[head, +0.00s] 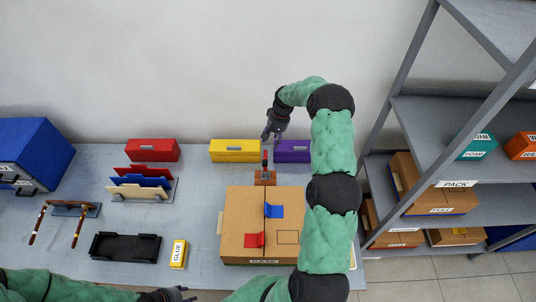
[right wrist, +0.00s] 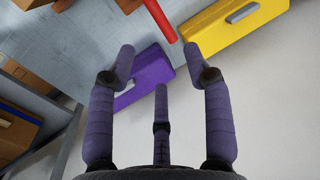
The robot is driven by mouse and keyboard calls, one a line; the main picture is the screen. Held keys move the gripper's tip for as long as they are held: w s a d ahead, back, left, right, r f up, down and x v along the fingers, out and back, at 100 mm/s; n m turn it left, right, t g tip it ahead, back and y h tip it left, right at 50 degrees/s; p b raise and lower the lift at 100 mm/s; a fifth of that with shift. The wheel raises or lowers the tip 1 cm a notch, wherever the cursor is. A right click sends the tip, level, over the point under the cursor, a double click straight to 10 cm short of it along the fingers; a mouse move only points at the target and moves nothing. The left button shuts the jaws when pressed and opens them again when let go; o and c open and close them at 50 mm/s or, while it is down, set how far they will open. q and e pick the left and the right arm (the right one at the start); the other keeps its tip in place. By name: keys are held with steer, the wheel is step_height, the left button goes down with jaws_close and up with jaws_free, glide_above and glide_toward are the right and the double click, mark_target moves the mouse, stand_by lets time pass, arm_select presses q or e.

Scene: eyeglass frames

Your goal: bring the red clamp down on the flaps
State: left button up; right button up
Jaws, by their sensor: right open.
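The red clamp (head: 265,158) stands upright on a brown block at the far edge of the cardboard box (head: 232,213). The box's top flaps (head: 254,200) lie flat, with a blue tab (head: 274,211) and a red tab (head: 254,240) on them. My right gripper (head: 270,139) is open and empty, just beyond and above the clamp. In the right wrist view the clamp's red handle (right wrist: 160,20) shows beyond the open fingers (right wrist: 157,60). My left gripper (head: 176,295) is at the bottom edge, partly cut off; its opening is unclear.
Yellow (head: 234,156), purple (head: 292,157) and red (head: 152,150) drawer boxes line the back of the table. A glue box (head: 179,254), black tray (head: 125,248) and folder rack (head: 145,185) stand left. A grey shelf (head: 440,120) stands right. My right arm hides the cardboard box's right side.

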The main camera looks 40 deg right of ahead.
step_height(320, 180, down, 12)
steer(key=w+a, duration=0.1)
steer(key=w, duration=0.1)
steer(key=shift+p, duration=0.35)
steer(key=shift+s+a+r, duration=0.1)
steer(key=shift+r, duration=0.05)
jaws_close()
